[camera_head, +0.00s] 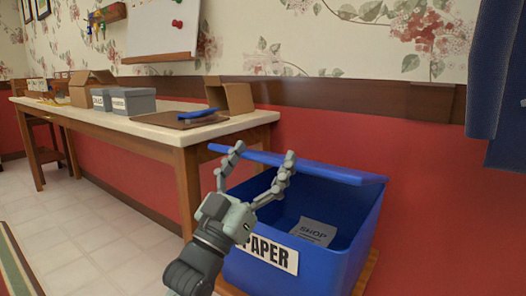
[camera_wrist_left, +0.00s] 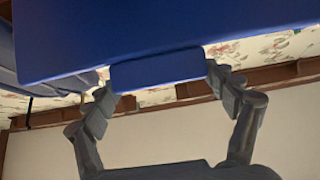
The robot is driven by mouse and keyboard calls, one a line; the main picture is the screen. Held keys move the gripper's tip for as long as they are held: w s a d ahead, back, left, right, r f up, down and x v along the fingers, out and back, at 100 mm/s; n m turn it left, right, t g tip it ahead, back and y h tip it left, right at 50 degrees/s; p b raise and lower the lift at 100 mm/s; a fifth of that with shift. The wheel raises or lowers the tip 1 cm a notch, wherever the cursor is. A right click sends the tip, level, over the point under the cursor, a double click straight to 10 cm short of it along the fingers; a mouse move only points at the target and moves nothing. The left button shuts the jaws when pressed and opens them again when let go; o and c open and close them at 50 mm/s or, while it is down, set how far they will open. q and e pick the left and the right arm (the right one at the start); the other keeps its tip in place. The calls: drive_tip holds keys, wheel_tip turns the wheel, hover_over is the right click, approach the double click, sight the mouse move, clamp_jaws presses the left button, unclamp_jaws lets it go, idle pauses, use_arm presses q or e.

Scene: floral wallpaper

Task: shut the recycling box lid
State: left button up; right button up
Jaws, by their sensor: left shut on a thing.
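The blue recycling box (camera_head: 345,265) stands low beside the table and bears a white label reading "PAPER" (camera_head: 268,252). Its blue lid (camera_head: 325,171) is tilted up and seen nearly edge-on, with the box open below. A grey piece marked "SHOP" (camera_head: 312,231) lies inside. My left gripper (camera_head: 262,154) is at the lid's front edge. In the left wrist view, its fingers (camera_wrist_left: 160,85) are shut on either side of the lid's tab (camera_wrist_left: 157,70), and the lid's broad blue face (camera_wrist_left: 150,28) fills the top. My right gripper is not in view.
A wooden table (camera_head: 165,128) left of the box carries grey boxes (camera_head: 132,101), cardboard boxes (camera_head: 235,97) and a blue item on a dark board. A red wall is behind the box. Blue hanging shapes (camera_head: 495,70) are at upper right. Tiled floor (camera_head: 85,235) is clear at left.

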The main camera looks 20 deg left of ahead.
use_arm(q)
drive_tip(key=shift+w+f, duration=0.15)
drive_tip(key=shift+f, duration=0.1)
drive_tip(key=o, duration=1.6)
drive_tip(key=shift+c, duration=0.2)
drive_tip(key=shift+r, duration=0.1)
drive_tip(key=v, duration=1.2)
